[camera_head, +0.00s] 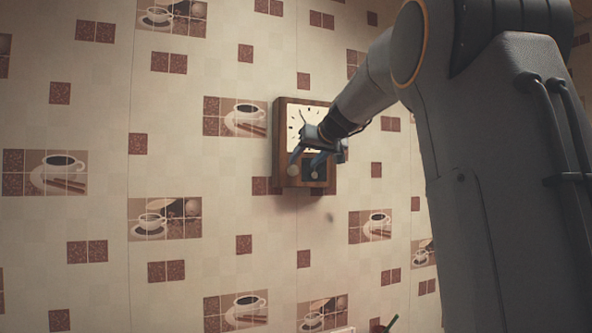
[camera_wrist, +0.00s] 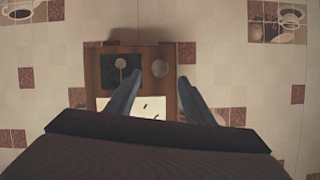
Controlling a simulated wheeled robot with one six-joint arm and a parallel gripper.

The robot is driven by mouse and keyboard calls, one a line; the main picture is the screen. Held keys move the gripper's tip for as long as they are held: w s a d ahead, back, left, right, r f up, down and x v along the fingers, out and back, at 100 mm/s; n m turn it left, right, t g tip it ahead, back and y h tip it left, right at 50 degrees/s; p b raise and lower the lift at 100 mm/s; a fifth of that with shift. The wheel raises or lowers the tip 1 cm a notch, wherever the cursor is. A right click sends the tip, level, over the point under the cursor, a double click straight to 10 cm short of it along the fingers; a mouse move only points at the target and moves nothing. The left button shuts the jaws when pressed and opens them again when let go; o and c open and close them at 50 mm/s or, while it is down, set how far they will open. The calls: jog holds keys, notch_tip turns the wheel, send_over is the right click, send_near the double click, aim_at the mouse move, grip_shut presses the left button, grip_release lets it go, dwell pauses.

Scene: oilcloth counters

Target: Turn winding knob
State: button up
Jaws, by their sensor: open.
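A wooden wall clock (camera_head: 281,125) with a pale dial (camera_head: 293,117) hangs on the wall. In the wrist view the clock appears upside down. I cannot tell whether a finger touches the clock.
The wall (camera_head: 215,250) is covered with cream oilcloth printed with coffee cups and brown squares. The wall around the clock is clear. A small red and green object (camera_head: 384,325) shows at the bottom edge of the head view.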

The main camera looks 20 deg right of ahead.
aim_at(294, 170)
jog(key=p+x, duration=0.3)
jog(key=x, duration=0.4)
jog(key=shift+w, duration=0.4)
jog(key=c, duration=1)
